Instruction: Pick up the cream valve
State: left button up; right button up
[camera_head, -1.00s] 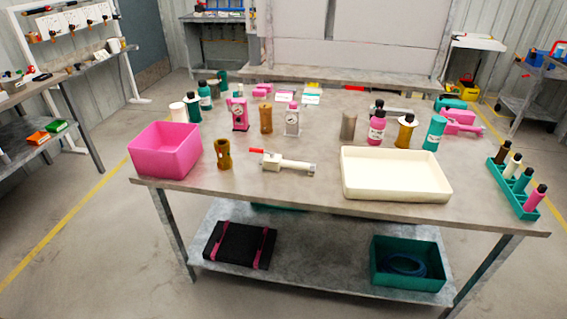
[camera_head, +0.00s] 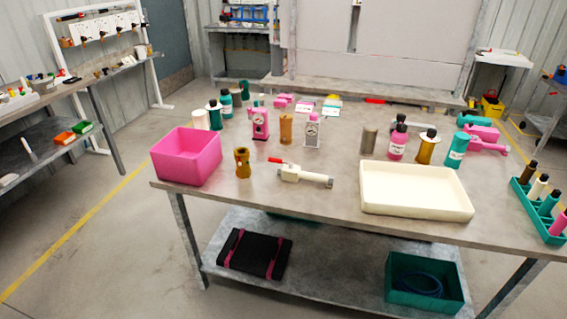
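The cream valve (camera_head: 303,175) lies on the near part of the grey workbench (camera_head: 330,204). It has a cream body, a red handle at its left end and a grey metal end at its right. A brown-gold fitting (camera_head: 243,163) stands to its left, and a cream tray (camera_head: 415,204) lies to its right, apart from it. Nothing covers the valve. Neither of my grippers is in the head view.
A pink bin (camera_head: 186,168) stands at the bench's left end. Pink and grey gauge units (camera_head: 260,124), bottles and cylinders stand behind the valve. A green rack (camera_head: 537,219) holds bottles at the right. The lower shelf carries a black case (camera_head: 254,254) and a green bin (camera_head: 427,299).

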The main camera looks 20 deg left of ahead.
aim_at(293, 175)
jog(key=i+j, duration=0.25)
jog(key=i, duration=0.2)
jog(key=i+j, duration=0.3)
jog(key=i, duration=0.15)
jog(key=i+j, duration=0.25)
jog(key=i, duration=0.2)
